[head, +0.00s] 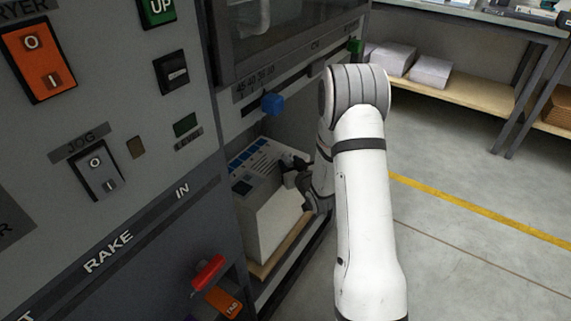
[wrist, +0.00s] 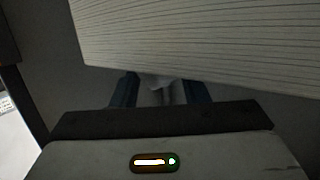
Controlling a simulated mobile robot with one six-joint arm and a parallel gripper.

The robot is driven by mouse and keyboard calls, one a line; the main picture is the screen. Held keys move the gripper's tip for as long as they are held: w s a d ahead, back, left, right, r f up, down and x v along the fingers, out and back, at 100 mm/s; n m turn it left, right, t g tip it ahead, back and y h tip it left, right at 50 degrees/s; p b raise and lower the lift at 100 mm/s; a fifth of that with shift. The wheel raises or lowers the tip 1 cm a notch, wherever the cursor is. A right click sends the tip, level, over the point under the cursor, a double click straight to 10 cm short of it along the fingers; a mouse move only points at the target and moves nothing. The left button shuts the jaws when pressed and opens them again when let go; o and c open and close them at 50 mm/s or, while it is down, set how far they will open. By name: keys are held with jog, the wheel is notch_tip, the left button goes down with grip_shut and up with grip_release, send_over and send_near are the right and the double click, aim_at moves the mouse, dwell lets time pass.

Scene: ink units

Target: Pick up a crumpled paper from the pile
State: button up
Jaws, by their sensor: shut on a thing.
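The paper pile (head: 272,222) is a tall white block in the open lower bay of the machine in the head view. Its layered sheet edges (wrist: 200,40) fill the top of the wrist view. My gripper (head: 293,172) is at the pile's upper right side in the head view. In the wrist view my gripper (wrist: 160,90) has its two dark fingers just below the sheet edges. A small pale piece, apparently the crumpled paper (wrist: 161,83), shows between the fingers. Its shape is mostly hidden, and I cannot tell whether it still touches the pile.
The pile stands on a wooden board (head: 262,270) inside the bay. The machine's control panel (head: 110,110) is at left, with a red lever (head: 208,272) low down. A blue knob (head: 272,104) sits above the bay. Open floor (head: 460,240) lies to the right.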

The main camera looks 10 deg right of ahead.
jog(key=shift+s+d, duration=0.8)
jog(key=shift+d, duration=0.2)
jog(key=o, duration=1)
jog(key=shift+a, duration=0.1)
jog(key=shift+p+v, duration=0.55)
jog(key=shift+v, duration=3.35)
